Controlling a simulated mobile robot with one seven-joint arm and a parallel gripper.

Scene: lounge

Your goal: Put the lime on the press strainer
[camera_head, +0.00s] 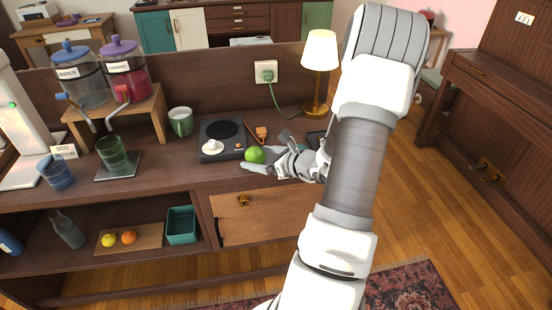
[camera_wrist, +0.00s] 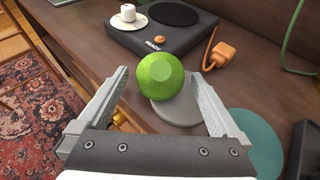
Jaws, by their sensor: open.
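The green lime (camera_head: 255,155) is on the counter at the front, close to my gripper (camera_head: 279,158). In the wrist view the lime (camera_wrist: 160,75) appears between the two spread fingertips of my gripper (camera_wrist: 160,80), with a gap on each side. My gripper is open and holds nothing. A grey disc (camera_wrist: 178,108) lies below the lime in the picture; I cannot tell if the lime rests on it. A black device marked READY (camera_head: 222,140) stands behind, with a dark round plate (camera_wrist: 174,13) and a small white piece (camera_wrist: 128,18) on top. I cannot tell which part is the strainer.
An orange plug-like object (camera_wrist: 222,52) lies beside the black device. A teal disc (camera_wrist: 252,142) is at right. The counter's front edge is close to the lime.

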